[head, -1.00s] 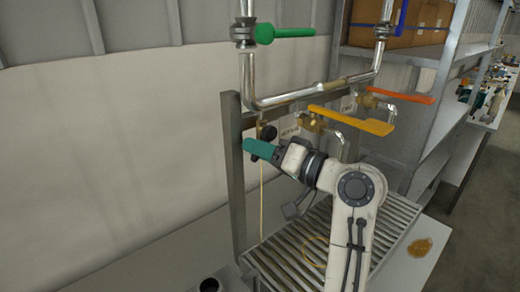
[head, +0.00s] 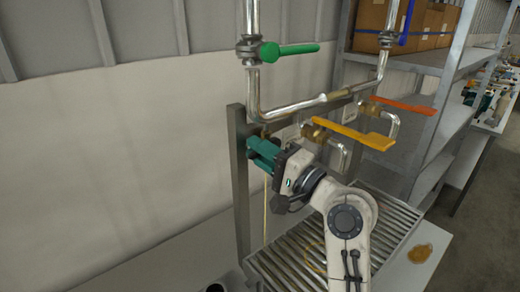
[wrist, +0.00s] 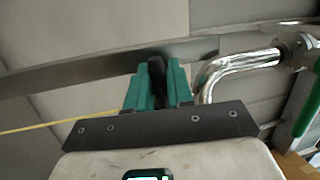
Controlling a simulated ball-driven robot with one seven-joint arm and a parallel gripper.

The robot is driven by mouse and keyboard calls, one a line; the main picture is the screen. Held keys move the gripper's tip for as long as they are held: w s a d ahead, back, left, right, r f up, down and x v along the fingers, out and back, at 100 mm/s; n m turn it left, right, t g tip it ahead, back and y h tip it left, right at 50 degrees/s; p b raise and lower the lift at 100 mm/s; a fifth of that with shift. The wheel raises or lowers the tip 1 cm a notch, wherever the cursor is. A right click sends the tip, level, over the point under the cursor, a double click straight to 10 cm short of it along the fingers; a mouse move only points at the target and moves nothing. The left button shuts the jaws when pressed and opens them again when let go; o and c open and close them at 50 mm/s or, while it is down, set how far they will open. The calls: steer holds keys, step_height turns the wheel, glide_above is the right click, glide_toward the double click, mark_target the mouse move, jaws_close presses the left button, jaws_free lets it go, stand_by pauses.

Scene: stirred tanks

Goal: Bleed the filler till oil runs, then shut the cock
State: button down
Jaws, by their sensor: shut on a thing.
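My gripper (head: 262,150) has teal fingers and is at the left end of the pipe run, by the grey post. In the wrist view its fingers (wrist: 158,85) are closed on a small black knob (wrist: 157,72), which I take for the cock's handle. In the head view the fingers mostly hide the knob and the brass fitting (head: 264,132) there. A thin pale yellow line (head: 266,210) hangs straight down below the gripper; it also shows in the wrist view (wrist: 50,125). It looks like running oil, but I cannot rule out a thin tube.
Green (head: 290,50), blue (head: 404,14), orange (head: 403,106) and yellow (head: 364,134) levers sit on the pipework. Below is a slatted grate (head: 290,258). An amber patch (head: 420,253) lies right of it. Shelving (head: 425,62) with boxes stands at right.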

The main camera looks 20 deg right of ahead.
steer(key=shift+r+m, duration=0.1)
steer(key=shift+m, duration=0.3)
steer(key=shift+d, duration=0.1)
steer(key=c, duration=1.1)
jaws_free()
steer(key=b+v, duration=0.3)
steer(key=v, duration=0.7)
steer(key=shift+s, duration=0.4)
steer(key=shift+s, duration=0.1)
